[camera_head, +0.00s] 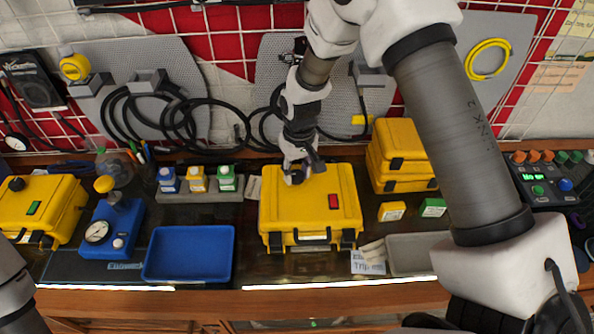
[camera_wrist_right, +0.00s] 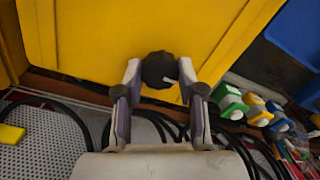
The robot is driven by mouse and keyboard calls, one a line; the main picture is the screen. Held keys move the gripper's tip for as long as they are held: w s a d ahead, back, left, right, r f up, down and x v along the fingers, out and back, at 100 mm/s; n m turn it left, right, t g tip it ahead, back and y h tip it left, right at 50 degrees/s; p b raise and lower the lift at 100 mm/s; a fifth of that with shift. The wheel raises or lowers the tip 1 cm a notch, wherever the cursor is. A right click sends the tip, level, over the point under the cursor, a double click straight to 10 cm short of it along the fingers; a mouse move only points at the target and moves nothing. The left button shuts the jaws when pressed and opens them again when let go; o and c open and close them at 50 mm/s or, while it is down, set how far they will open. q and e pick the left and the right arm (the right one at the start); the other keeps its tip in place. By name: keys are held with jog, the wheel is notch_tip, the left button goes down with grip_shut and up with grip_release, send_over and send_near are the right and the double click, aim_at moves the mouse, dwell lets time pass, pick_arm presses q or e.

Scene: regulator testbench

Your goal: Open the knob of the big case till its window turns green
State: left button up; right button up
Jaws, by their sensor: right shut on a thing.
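The big yellow case (camera_head: 285,215) stands closed in the middle of the bench, with handle and latches at the front. Its small window (camera_head: 333,201) on the lid is red. My right gripper (camera_head: 297,172) reaches down from above to the rear left part of the lid. In the right wrist view its fingertips (camera_wrist_right: 160,76) are shut on the black round knob (camera_wrist_right: 160,67), one on each side. A short white mark shows on the knob. In the head view the gripper largely hides the knob. My left gripper is out of view.
A yellow case (camera_head: 55,205) with a green window stands at far left. A blue tray (camera_head: 188,254), a blue gauge device (camera_head: 108,229) and several small bottles (camera_head: 197,179) are left of the big case. Stacked yellow cases (camera_head: 403,150) and a grey tray (camera_head: 409,255) are to the right.

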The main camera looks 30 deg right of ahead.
aim_at(299, 173)
dwell(0.3)
jog(key=o, duration=1.1)
jog(key=shift+o, duration=0.2)
notch_tip(299, 173, up, 12)
jog(key=shift+d, duration=0.25)
jog(key=shift+w, duration=0.1)
